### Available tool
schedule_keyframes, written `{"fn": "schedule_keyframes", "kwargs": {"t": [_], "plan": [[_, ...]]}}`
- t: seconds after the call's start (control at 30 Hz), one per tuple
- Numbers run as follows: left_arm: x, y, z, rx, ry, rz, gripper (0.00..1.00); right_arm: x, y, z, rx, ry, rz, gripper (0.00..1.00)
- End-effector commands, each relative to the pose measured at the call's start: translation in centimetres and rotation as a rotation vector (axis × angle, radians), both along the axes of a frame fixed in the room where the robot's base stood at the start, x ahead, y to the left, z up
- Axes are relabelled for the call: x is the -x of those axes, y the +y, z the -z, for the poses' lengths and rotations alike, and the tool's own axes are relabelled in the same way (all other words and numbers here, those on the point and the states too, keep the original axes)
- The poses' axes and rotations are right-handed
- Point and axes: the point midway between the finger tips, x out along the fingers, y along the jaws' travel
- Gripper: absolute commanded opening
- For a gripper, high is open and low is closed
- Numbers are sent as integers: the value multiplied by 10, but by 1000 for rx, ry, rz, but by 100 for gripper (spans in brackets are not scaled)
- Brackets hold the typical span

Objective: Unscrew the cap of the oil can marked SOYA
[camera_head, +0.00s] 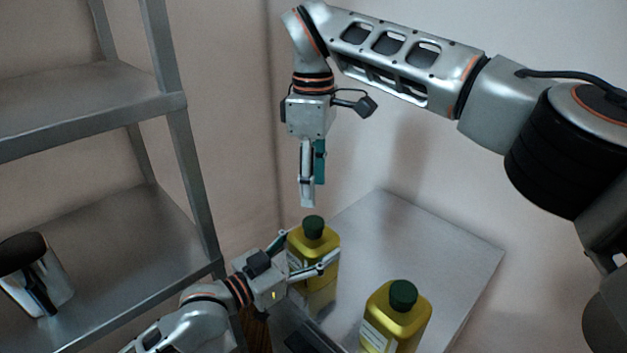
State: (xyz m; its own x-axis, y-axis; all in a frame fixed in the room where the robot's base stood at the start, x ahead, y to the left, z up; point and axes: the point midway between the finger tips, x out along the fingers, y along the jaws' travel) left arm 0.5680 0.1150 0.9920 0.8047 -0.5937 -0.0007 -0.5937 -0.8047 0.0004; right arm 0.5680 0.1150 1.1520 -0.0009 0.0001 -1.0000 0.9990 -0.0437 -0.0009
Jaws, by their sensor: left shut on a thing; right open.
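Two yellow oil cans with dark green caps stand upright in the camera_head view. The farther can (323,249) has its green cap (313,226) on top. My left gripper (312,259) is shut around the body of this can from the left, with a finger on each side. The nearer can (399,321) stands to the right, with its own green cap (403,294), and nothing touches it. Both labels are turned partly away, so I cannot read SOYA on either. My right gripper (308,198) is open and empty, pointing down just above the farther can's cap.
The cans stand on a grey metal surface (440,245) in the corner by the walls. A metal shelf rack (120,235) stands at the left, with a shiny metal container (50,270) on its lower shelf. The surface right of the cans is clear.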

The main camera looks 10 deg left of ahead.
Motion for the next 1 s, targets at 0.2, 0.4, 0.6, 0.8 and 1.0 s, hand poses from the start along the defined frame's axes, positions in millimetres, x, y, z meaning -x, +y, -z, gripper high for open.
{"fn": "schedule_keyframes", "kwargs": {"t": [0.2, 0.4, 0.6, 0.8, 1.0], "plan": [[0, 0, 0, -1, -1, 0, 4, -1, 0, 0, 0, -2, 332, 44], [0, 0, 0, -1, -1, 0, 4, 0, 0, 0, 0, -1, 504, 44], [0, 0, 0, 0, -1, 0, 4, 0, -1, 10, 1, 1, 544, 44], [0, 0, 0, 0, -1, 0, 4, 0, -1, 39, 1, 3, 543, 44], [0, 0, 0, 0, -1, 0, 4, 0, 0, 66, 1, 2, 542, 44]]}}
